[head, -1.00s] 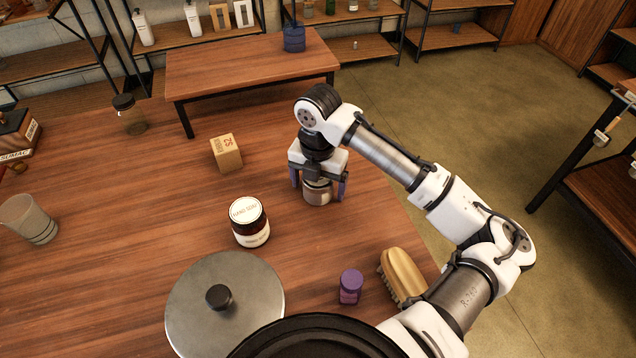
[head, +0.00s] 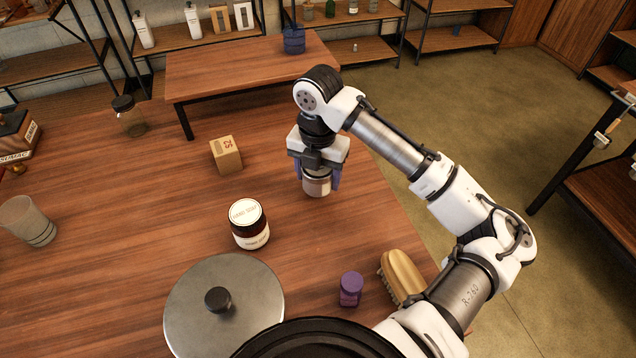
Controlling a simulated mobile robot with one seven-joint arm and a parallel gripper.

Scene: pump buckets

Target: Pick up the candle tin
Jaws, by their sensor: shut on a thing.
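The candle tin (head: 317,185) is a small round tin with a pale label and a metallic look, near the right edge of the wooden table. My gripper (head: 318,180) points down from above and is shut on the tin, with one purple finger on each side of it. The tin's top is hidden by the gripper. It looks slightly raised, but I cannot tell clearly how far its base is from the table.
A brown jar with a white lid (head: 248,222) stands left of the tin. A wooden block (head: 226,155), a steel lid (head: 222,310), a purple bottle (head: 351,288) and a brush (head: 402,276) are also on the table (head: 130,215). Bare wood surrounds the tin.

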